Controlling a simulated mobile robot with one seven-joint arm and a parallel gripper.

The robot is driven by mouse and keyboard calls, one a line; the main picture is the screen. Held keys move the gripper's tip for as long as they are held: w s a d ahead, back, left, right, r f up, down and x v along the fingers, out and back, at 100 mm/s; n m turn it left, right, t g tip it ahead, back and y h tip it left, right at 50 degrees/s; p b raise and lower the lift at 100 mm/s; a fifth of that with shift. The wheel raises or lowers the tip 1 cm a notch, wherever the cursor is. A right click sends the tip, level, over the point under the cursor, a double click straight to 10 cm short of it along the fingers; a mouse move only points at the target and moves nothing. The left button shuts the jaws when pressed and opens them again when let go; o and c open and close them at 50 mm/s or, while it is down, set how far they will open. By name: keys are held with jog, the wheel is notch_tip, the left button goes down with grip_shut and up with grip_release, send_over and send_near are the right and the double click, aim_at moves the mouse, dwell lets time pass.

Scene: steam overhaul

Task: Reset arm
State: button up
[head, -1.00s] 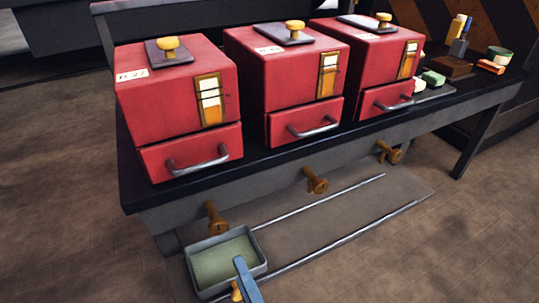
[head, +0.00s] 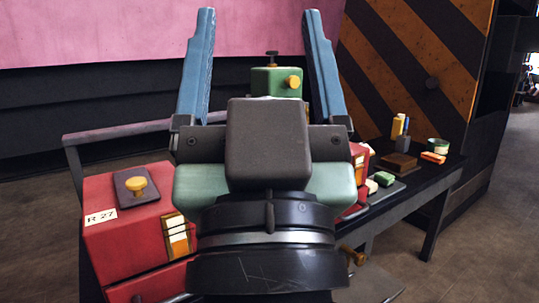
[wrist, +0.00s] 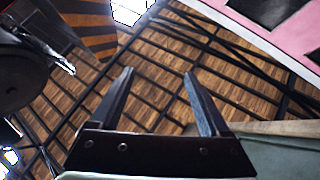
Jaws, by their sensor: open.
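My gripper (head: 258,65) is raised large in the middle of the head view, its two blue fingers pointing up and spread wide apart. It is open, with nothing between the fingers. In the wrist view my gripper (wrist: 160,95) is also open and empty, pointing toward a wooden, dark-beamed ceiling (wrist: 155,60). My arm hides most of the bench's middle, including much of the red boxes behind it.
A red box (head: 120,235) labelled R 27 stands on the dark bench (head: 425,180) at left. A green object with a yellow knob (head: 277,82) shows behind the fingers. Small blocks, a brown block (head: 399,163) and a tin (head: 437,145) lie at right, before a striped panel (head: 415,60).

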notch_tip(320, 180, up, 40)
jog(key=s+h+p, duration=0.1)
jog(key=p, duration=3.6)
jog(key=shift+s+d+r+t+p, duration=0.15)
jog(key=shift+s+d+t+p, duration=0.15)
jog(key=shift+s+t+p, duration=0.1)
